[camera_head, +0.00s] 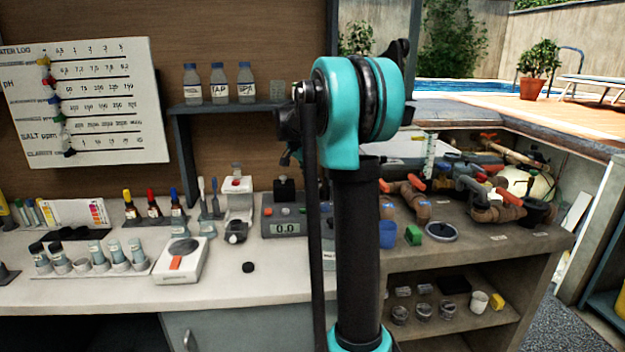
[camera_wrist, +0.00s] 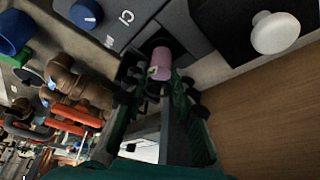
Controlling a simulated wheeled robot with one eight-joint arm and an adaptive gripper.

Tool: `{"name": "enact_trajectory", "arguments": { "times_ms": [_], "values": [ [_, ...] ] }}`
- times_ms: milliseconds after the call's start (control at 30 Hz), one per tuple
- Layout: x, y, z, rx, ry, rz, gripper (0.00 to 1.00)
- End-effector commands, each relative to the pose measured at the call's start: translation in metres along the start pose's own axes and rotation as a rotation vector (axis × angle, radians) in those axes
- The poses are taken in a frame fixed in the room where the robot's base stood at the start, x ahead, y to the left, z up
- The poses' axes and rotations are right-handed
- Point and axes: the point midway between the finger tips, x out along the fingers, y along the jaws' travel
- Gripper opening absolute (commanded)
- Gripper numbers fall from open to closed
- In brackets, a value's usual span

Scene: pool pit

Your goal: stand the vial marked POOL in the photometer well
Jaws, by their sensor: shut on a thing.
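In the wrist view my gripper (camera_wrist: 158,88) is shut on a small vial with pink contents (camera_wrist: 160,64); its marking cannot be read. Beyond the vial is a grey instrument (camera_wrist: 138,15) with "Cl" lettering and a blue knob, apparently the photometer. A dark round opening (camera_wrist: 150,46) shows right behind the vial's far end. I cannot tell whether the vial is in the opening or just over it.
Several capped vials stand in a rack (camera_head: 98,270) at left. Labelled bottles (camera_head: 219,84) stand on a shelf. Brown pipe fittings (camera_wrist: 66,78) lie near my gripper.

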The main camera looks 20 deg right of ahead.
Motion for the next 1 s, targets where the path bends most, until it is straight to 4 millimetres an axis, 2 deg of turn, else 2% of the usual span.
{"name": "enact_trajectory", "arguments": {
  "times_ms": [533, 1000],
  "values": [
    [0.014, 0.0, 0.006, 0.0, 0.0, 0.0, 0.04],
    [0.016, 0.0, 0.007, 0.0, 0.0, 0.0, 0.04]
  ]
}}
